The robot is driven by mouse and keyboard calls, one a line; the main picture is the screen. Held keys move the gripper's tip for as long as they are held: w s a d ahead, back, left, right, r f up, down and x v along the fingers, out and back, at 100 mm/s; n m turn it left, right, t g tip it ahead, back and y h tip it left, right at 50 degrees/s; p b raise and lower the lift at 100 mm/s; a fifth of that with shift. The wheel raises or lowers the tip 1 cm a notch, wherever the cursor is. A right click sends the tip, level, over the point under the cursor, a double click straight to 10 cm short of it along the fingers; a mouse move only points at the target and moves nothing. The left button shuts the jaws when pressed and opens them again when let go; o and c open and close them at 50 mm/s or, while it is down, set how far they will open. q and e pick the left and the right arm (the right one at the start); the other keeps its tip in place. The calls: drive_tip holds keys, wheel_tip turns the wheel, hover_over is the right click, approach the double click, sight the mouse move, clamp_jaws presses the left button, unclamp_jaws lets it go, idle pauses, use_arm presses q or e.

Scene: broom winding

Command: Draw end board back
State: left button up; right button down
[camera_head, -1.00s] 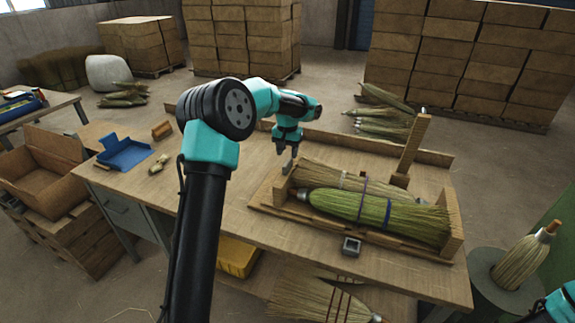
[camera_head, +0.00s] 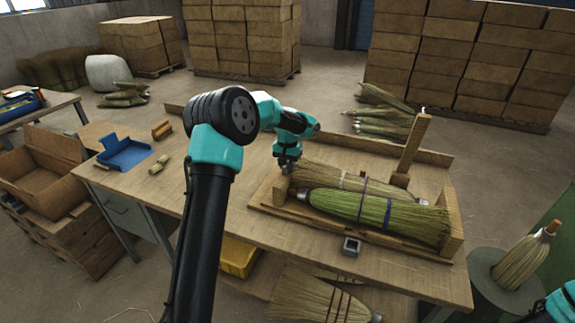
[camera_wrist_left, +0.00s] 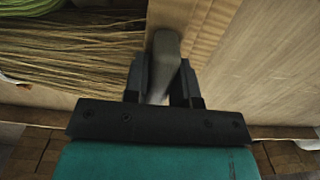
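The wooden winding cradle (camera_head: 330,228) sits on the bench, with a straw bundle (camera_head: 330,176) and a green broom bundle (camera_head: 385,212) lying in it. The end board (camera_wrist_left: 185,18) is at the cradle's left end, largely hidden by my gripper in the head view. A grey metal handle (camera_wrist_left: 163,62) stands up at the board. My left gripper (camera_head: 286,168) is lowered over it, one finger on each side. The wrist view shows the fingers (camera_wrist_left: 160,80) close around the handle; whether they press on it cannot be told.
A wooden upright (camera_head: 413,150) rises behind the cradle and a fixed board (camera_head: 453,225) closes its right end. A small grey block (camera_head: 351,246) lies in front. A blue tray (camera_head: 124,153) is at far left.

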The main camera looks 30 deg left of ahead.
use_arm(q)
clamp_jaws()
drive_tip(key=s+a, duration=0.1)
drive_tip(key=a, duration=0.8)
drive_tip(key=shift+s, duration=0.15)
drive_tip(key=shift+r, duration=0.1)
drive_tip(key=shift+o, duration=2.2)
unclamp_jaws()
